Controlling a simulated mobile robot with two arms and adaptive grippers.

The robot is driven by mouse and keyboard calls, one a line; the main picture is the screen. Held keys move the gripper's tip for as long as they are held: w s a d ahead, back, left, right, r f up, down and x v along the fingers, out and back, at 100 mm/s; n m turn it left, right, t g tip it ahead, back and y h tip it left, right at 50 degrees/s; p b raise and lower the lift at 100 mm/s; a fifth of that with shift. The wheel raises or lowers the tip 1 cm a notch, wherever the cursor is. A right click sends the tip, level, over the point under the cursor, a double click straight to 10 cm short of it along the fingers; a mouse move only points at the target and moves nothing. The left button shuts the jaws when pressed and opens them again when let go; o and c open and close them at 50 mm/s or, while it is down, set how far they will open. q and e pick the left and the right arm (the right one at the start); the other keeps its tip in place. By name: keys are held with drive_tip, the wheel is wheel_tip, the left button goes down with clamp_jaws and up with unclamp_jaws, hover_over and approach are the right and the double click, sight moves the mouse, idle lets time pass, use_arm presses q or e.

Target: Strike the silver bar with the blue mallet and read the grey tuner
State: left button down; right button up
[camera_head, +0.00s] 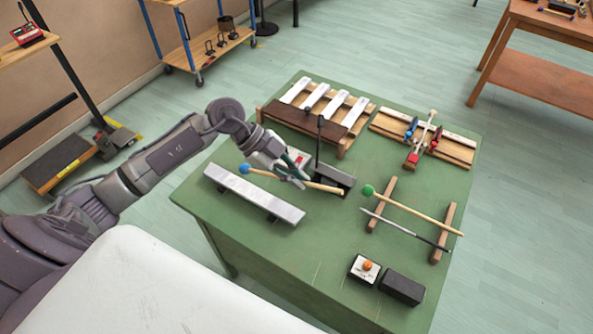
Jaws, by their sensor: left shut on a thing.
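The silver bar (254,193) lies on supports at the near left of the green table. My left gripper (294,178) is shut on the wooden handle of the blue mallet (245,169). The mallet's blue head points left, close to the bar's far edge; I cannot tell whether it touches or hovers. The handle end sticks out to the right of the fingers. A small light grey thing with a red spot (299,157) shows partly behind the fingers. It may be the grey tuner, but no reading is visible. My right gripper is not in view.
A green-headed mallet (368,191) and a dark rod (405,228) lie across two wooden rests. A black upright stand (319,145) is close behind my gripper. A box with an orange knob (364,268) and a black block (401,288) stand near the front edge.

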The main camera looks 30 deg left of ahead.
use_arm(q)
drive_tip(key=shift+f, duration=0.1)
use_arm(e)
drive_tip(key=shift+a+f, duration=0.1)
use_arm(q)
drive_tip(key=shift+f, duration=0.3)
wheel_tip(320, 180, down, 6)
drive_tip(key=a+r+h+b, duration=0.1)
drive_tip(key=a+h+b, duration=0.1)
drive_tip(key=b, duration=0.4)
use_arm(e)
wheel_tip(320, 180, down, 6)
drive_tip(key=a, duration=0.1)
use_arm(q)
wheel_tip(320, 180, up, 7)
drive_tip(key=p, duration=0.7)
drive_tip(key=shift+d+f, duration=0.1)
drive_tip(key=shift+f, duration=0.1)
drive_tip(key=shift+w+f, duration=0.1)
drive_tip(key=shift+f, duration=0.15)
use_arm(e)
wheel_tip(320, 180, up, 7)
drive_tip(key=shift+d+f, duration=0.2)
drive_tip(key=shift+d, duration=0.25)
use_arm(q)
drive_tip(key=shift+d, duration=0.1)
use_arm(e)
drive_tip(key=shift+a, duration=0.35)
